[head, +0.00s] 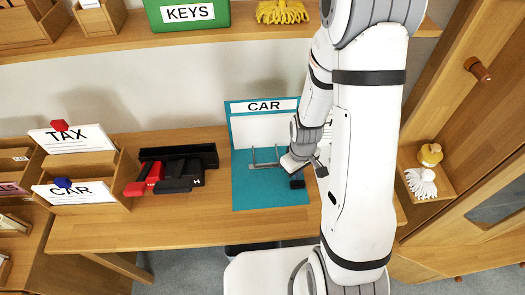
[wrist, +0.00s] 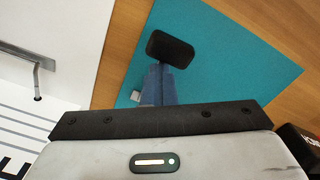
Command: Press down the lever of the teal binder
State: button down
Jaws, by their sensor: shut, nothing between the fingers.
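The teal binder (head: 242,188) lies open on the desk, its raised cover labelled CAR leaning against the wall. Its metal rings (head: 265,157) stand up from the middle. A black lever end (head: 297,184) shows low on its right side. In the wrist view, the black lever end (wrist: 170,47) sits just beyond my gripper (wrist: 160,72) over the teal cover. My fingers are shut and empty, close to the lever end; I cannot tell if they touch it. My arm hides part of the binder in the head view.
A black tray (head: 178,155) with black and red items stands left of the binder. Wooden boxes with TAX (head: 75,140) and CAR (head: 80,193) cards stand further left. A shelf (head: 130,43) runs above. The desk front (head: 180,232) is clear.

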notch_tip(320, 180, up, 4)
jog(key=p, duration=0.3)
jog(key=shift+s, duration=0.15)
jog(key=r+p, duration=0.1)
jog(key=r, duration=0.1)
jog(key=r+p, duration=0.1)
jog(key=r, duration=0.1)
jog(key=shift+s+p, duration=0.3)
jog(key=shift+s, duration=0.1)
jog(key=shift+r, duration=0.4)
jog(key=shift+w+r, duration=0.1)
jog(key=s+r+m+t, duration=0.1)
jog(key=s+r+m, duration=0.2)
jog(key=r, duration=0.9)
jog(key=s+r+m+t, duration=0.2)
jog(key=s+r, duration=0.5)
jog(key=r, duration=0.6)
jog(key=shift+r+m, duration=0.25)
jog(key=shift+m, duration=0.25)
